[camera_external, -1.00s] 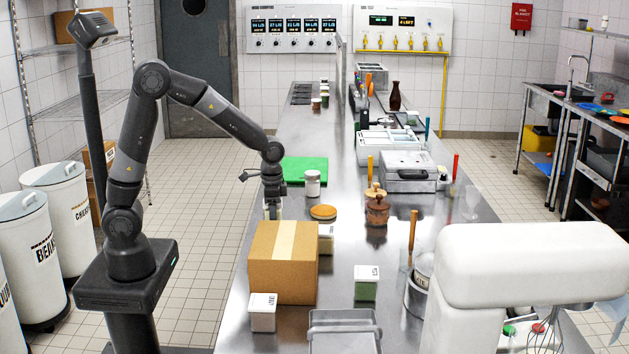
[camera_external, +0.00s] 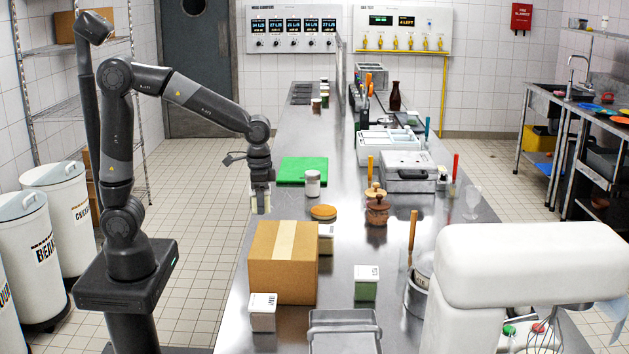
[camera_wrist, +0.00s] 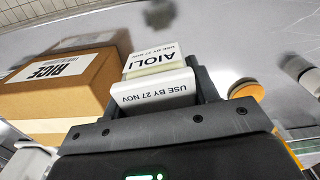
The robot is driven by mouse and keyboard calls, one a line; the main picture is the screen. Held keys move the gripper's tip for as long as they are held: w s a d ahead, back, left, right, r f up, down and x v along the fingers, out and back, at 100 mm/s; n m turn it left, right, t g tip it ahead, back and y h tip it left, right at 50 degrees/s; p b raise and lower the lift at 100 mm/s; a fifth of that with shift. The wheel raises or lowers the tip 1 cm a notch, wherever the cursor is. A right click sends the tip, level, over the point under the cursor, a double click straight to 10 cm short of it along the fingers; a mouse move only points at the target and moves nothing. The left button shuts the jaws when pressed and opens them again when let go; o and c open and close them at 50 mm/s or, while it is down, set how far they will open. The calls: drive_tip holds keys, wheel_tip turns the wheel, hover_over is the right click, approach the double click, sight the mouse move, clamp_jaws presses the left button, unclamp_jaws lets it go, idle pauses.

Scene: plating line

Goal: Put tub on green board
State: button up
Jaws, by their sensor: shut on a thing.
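My gripper (camera_external: 261,190) is shut on a small cream tub (camera_external: 261,204) and holds it above the steel counter's left side. In the wrist view my gripper (camera_wrist: 158,82) has the tub (camera_wrist: 151,92) between its fingers, with white labels reading AIOLI and USE BY 27 NOV. The green board (camera_external: 300,168) lies flat on the counter, beyond and right of the held tub. The fingers hide part of the tub.
A white-lidded jar (camera_external: 313,184) stands at the board's near right. A cardboard box (camera_external: 283,262), labelled RICE in the wrist view (camera_wrist: 58,82), stands nearer the camera. The board's visible top looks clear.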

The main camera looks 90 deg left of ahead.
drive_tip(key=w+a+r+n, duration=0.2)
drive_tip(key=w+a+n, duration=0.3)
drive_tip(key=w+a, duration=0.45)
drive_tip(key=n, duration=1.2)
hover_over(296, 173)
wheel_tip(296, 173, down, 7)
drive_tip(key=shift+f, duration=0.15)
drive_tip(key=shift+a+f, duration=0.1)
drive_tip(key=shift+f, duration=2)
drive_tip(key=o, duration=1.1)
drive_tip(key=shift+f, duration=0.15)
